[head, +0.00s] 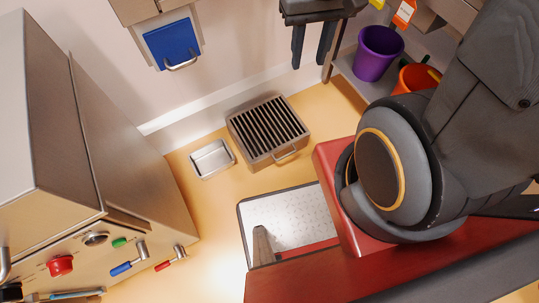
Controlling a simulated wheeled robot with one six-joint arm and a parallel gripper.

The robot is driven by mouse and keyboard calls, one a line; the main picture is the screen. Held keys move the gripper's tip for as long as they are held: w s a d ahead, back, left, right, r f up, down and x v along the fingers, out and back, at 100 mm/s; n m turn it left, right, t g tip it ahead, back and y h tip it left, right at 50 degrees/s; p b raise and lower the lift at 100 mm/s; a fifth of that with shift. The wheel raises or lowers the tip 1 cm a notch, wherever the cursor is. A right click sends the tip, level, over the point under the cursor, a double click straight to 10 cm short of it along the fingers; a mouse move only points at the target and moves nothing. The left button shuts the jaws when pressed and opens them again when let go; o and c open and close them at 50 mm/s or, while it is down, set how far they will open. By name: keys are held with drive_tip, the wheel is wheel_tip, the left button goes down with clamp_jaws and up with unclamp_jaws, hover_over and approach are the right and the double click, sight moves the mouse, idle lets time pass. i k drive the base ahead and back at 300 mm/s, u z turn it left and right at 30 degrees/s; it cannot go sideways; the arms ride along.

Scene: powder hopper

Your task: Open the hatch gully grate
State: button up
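The gully grate (268,128) is a boxy grey metal unit with dark parallel slats on top. It sits on the tan floor near the wall, in the middle of the head view. Its slatted top lies flat and appears closed. A bar handle (285,154) is on its near side. My gripper (311,58) is at the top of the view, with two dark fingers pointing down. The fingers are apart with nothing between them. It is above and behind the grate in the picture, clear of the handle.
A shallow metal tray (211,159) lies left of the grate. A metal cabinet (110,150) with knobs and levers fills the left. A blue panel with a handle (171,42) is on the wall. A purple bucket (377,53) and an orange bucket (414,79) stand on a shelf at right.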

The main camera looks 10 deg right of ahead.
sight(300, 137)
drive_tip(key=u, duration=1.45)
drive_tip(key=k, duration=1.05)
drive_tip(key=z, duration=0.95)
